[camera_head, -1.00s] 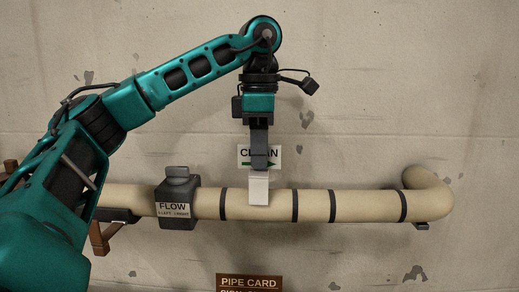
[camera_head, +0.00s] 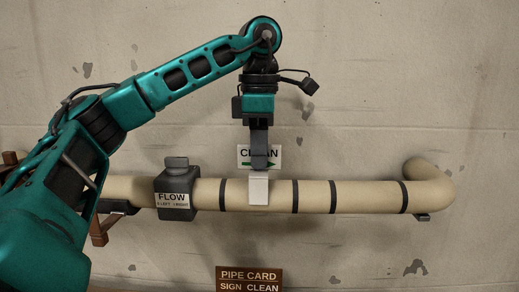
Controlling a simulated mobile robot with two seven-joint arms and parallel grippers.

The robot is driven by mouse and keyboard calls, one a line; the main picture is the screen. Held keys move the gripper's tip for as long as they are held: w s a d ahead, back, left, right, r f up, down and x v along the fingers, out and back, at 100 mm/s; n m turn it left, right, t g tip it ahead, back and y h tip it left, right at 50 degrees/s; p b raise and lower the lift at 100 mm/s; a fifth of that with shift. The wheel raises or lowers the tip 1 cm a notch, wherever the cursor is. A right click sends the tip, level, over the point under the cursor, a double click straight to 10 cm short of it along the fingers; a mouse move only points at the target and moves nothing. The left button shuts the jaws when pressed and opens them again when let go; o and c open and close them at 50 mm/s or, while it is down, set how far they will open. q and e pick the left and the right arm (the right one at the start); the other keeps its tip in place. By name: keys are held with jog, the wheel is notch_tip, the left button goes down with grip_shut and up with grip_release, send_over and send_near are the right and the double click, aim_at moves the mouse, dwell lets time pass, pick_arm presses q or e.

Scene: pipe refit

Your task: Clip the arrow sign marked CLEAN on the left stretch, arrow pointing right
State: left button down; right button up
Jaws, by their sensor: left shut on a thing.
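The CLEAN sign (camera_head: 273,163) is a white plate with black letters and a green arrow whose head points right. My left gripper (camera_head: 259,163) points down in front of it, shut on the sign, and hides the middle of the word and arrow. The sign's white clip (camera_head: 258,189) is over the front of the beige pipe (camera_head: 358,197), between two dark bands, just right of the flow box. I cannot tell whether the clip is fully seated. My right gripper is not in view.
A dark box labelled FLOW (camera_head: 175,195) sits on the pipe to the left. A brown PIPE CARD board (camera_head: 249,279) reading SIGN CLEAN is below. The pipe bends back at the right end. The wall (camera_head: 400,80) above is clear.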

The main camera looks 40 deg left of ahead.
pick_arm(q)
jog(key=shift+f+b, duration=0.5)
jog(key=shift+f, duration=0.4)
dwell(0.4)
jog(key=c, duration=0.6)
grip_release()
jog(key=shift+o, duration=0.2)
notch_tip(320, 180, up, 3)
jog(key=p, duration=0.3)
jog(key=shift+f, duration=0.15)
jog(key=shift+r, duration=2.45)
